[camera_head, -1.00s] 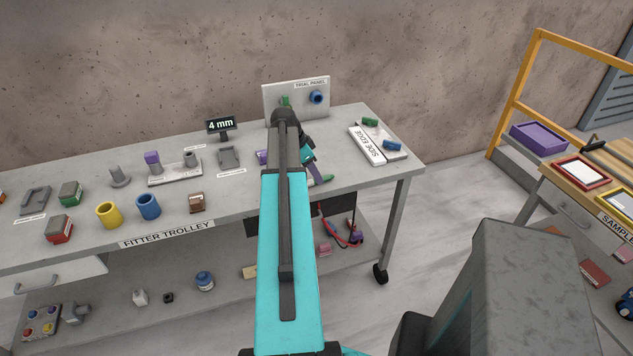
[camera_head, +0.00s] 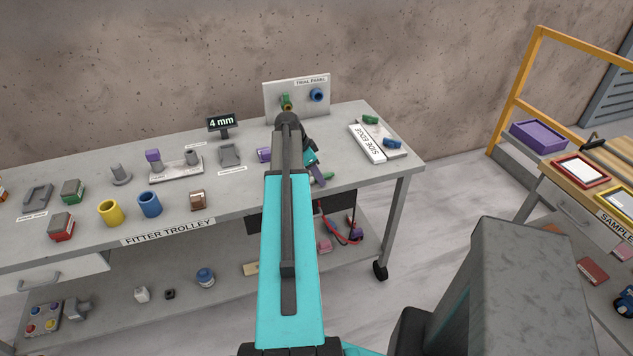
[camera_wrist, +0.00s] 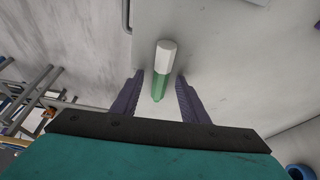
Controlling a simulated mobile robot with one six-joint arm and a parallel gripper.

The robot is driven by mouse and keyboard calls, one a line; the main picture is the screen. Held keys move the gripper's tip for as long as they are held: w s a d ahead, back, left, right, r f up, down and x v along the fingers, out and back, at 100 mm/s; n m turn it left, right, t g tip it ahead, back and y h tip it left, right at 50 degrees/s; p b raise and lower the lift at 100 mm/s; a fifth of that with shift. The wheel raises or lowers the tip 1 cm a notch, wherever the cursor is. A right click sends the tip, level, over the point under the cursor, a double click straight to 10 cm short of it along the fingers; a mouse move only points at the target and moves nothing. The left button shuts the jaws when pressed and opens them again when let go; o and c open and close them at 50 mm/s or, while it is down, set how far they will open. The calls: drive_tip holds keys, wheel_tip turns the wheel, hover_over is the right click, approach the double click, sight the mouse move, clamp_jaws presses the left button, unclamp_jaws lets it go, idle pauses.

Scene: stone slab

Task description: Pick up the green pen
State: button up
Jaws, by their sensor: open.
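The green pen (camera_wrist: 161,80) shows in the wrist view as a short stick, white at one end and green at the other. It lies on the grey trolley top (camera_wrist: 205,38). My open gripper (camera_wrist: 160,77) has one dark purple finger on each side of the pen, with visible gaps. I cannot tell how far above the pen the fingers are. In the head view my gripper (camera_head: 314,170) is over the front right part of the trolley, partly hidden by my arm. Only a small green piece of the pen (camera_head: 326,177) shows beside it.
A white side-edge block (camera_head: 366,143) with green and blue pieces lies to the right. The upright trial panel (camera_head: 296,98) stands behind. A purple piece (camera_head: 264,155) is left of my arm.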

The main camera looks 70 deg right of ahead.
drive_tip(key=shift+f, duration=0.1)
drive_tip(key=shift+c, duration=0.5)
clamp_jaws()
drive_tip(key=shift+r, duration=0.2)
drive_tip(key=shift+r+b, duration=0.9)
drive_tip(key=shift+r, duration=0.6)
drive_tip(key=s+a+r+b, duration=0.1)
drive_tip(key=s+a+b, duration=0.3)
drive_tip(key=s+a, duration=0.7)
drive_tip(key=shift+a+r, duration=0.3)
drive_tip(key=shift+r, duration=0.1)
